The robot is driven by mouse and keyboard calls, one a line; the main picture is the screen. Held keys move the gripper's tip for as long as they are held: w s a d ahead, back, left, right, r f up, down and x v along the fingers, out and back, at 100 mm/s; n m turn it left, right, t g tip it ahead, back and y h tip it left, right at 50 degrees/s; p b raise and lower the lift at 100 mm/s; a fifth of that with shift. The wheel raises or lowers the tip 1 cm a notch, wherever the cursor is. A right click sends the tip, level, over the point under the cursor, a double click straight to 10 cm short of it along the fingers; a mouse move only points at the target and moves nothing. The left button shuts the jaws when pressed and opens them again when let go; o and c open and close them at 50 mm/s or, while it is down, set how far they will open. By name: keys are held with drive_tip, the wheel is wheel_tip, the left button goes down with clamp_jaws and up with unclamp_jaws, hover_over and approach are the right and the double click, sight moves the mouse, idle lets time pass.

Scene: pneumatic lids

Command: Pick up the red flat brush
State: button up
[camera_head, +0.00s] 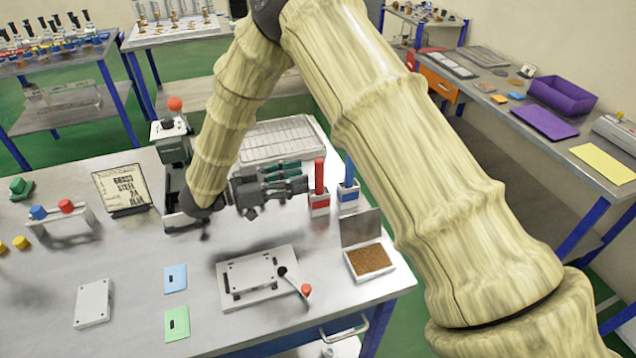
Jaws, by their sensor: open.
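The red flat brush (319,177) stands upright in a small white holder (320,208) with a red label, right of the middle of the head view. Only its red upper part shows above the holder. My gripper (303,179) is just left of the brush, pointing right toward it with its fingers lying level. It is open, and nothing shows between its fingers. Whether a fingertip touches the brush cannot be told from this view.
A blue brush (349,170) stands in its own holder close to the right. A wire rack (277,138) lies behind. A box of brown grains (369,260) and a white clamp plate (257,277) are in front. A sign (122,188) stands left.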

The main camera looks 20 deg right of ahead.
sight(315, 175)
drive_tip(key=shift+s+d+r+p, duration=0.2)
drive_tip(key=shift+d+p, duration=0.1)
drive_tip(key=shift+d, duration=0.45)
drive_tip(key=shift+d+f+p, duration=0.2)
drive_tip(key=shift+d+p, duration=0.9)
drive_tip(key=shift+d, duration=1.2)
clamp_jaws()
